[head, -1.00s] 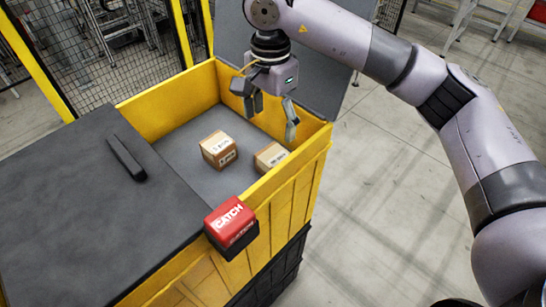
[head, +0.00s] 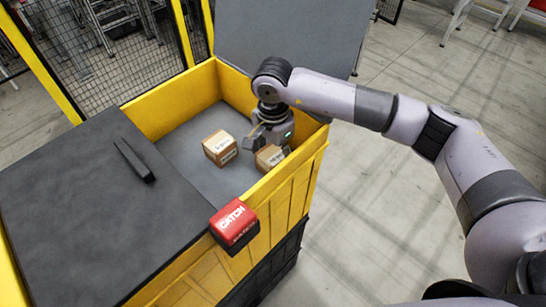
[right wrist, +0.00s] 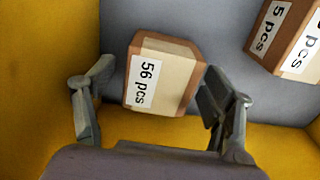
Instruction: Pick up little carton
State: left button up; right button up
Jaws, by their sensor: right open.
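Two little cartons lie on the grey floor of the yellow bin. One carton (head: 219,147) sits left of my right gripper, and it also shows at the top right of the right wrist view (right wrist: 288,38). The other carton (head: 269,157) is by the bin's right wall, partly hidden by my gripper. In the right wrist view this carton (right wrist: 163,76) has a "56 pcs" label and lies ahead, between the fingers. My right gripper (head: 262,142) is inside the bin, pointing down, open and empty. Its fingers (right wrist: 150,108) are on either side of the near carton. My left gripper is not in view.
The yellow bin (head: 281,185) has high walls close to my right gripper. A black lid (head: 75,205) covers its left part, and a grey lid (head: 290,35) stands raised behind. A red "CATCH" block (head: 233,220) sits on the front edge.

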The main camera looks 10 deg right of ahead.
jog(key=shift+c, duration=0.3)
jog(key=c, duration=1.3)
